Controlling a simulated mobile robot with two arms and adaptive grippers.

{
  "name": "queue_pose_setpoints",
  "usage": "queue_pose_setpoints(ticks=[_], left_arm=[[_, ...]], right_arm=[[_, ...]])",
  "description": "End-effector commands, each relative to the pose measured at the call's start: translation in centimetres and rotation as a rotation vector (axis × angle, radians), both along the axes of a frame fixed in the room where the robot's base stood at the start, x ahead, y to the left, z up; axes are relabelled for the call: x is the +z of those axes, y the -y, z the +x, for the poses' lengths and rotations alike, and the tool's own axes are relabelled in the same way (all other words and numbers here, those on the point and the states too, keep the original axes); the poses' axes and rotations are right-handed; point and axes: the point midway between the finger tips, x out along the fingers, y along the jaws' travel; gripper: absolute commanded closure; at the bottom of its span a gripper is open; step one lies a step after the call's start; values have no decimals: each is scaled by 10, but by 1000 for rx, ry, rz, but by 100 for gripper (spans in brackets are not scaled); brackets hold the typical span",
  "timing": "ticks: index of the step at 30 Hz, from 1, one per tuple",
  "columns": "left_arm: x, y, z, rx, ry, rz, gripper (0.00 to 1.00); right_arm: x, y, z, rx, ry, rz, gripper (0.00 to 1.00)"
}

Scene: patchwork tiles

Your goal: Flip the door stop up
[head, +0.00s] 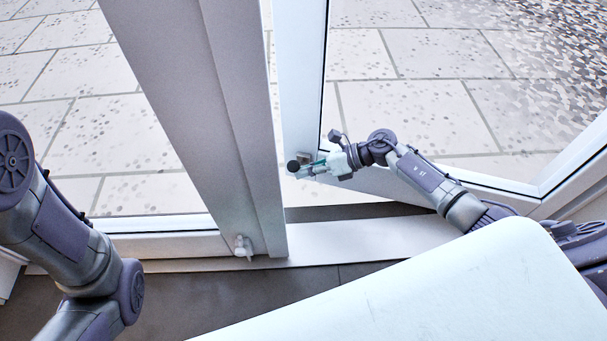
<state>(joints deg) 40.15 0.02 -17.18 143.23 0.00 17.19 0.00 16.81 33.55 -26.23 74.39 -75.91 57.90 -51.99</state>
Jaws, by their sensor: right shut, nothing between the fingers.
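The door stop (293,166) appears as a small part with a round black tip at the bottom corner of the open glass door (297,90). My right gripper (310,169) is shut and empty, reaching in from the right at that corner. Its fingertips are right beside the black tip; I cannot tell whether they touch it. The gripper hides part of the door stop's mount. My left arm shows at the left edge, but its gripper is out of view.
A white door frame post (215,110) stands left of the door, with a small white fitting (243,246) at its foot. A pale sill (370,238) runs below. Paved ground (110,130) lies beyond the glass. Dark floor tiles (220,300) are in front.

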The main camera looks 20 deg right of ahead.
Motion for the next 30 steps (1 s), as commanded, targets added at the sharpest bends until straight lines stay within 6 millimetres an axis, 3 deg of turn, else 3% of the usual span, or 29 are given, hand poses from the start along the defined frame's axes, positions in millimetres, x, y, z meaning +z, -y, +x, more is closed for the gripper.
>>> queue_pose_setpoints(ticks=[24, 30], left_arm=[[0, 0, 3, 0, -6, 0, 100], [0, 0, 3, -1, -7, -1, 100]], right_arm=[[7, 3, 5, 0, 4, 0, 100], [27, 4, 5, 2, 9, -2, 100]])
